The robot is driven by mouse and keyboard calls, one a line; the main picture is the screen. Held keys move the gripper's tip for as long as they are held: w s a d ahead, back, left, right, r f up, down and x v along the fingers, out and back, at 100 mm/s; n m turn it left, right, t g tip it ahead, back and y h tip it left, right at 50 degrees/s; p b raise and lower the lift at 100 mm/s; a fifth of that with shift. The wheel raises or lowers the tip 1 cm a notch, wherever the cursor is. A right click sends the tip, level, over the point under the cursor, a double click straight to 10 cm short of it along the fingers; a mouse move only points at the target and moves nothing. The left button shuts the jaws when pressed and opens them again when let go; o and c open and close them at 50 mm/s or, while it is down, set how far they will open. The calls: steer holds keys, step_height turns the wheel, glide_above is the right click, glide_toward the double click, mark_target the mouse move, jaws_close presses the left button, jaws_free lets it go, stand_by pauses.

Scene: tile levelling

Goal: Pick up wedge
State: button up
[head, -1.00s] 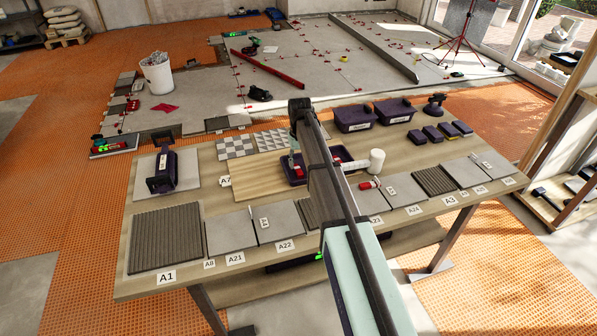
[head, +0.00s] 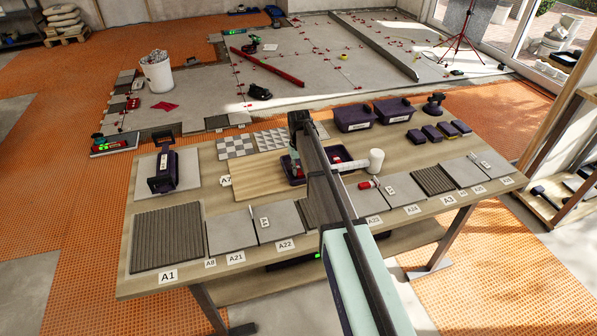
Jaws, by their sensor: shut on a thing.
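My gripper (head: 295,158) is at the dark tray (head: 285,173) in the middle of the workbench, partly hidden behind my own arm. It is shut on a small red piece, which I take to be a wedge (head: 298,171); its shape is too small and too covered to make out. I cannot tell whether the held piece touches the tray.
Grey tiles (head: 231,230) and a ribbed tile (head: 167,238) line the front edge. A dark tool (head: 163,170) stands at the left. The wooden board (head: 255,183) is bare.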

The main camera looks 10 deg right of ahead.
mark_target(299, 171)
step_height(299, 171, up, 20)
steer(key=b, duration=0.3)
stand_by(0.4)
steer(key=shift+a+r, duration=0.1)
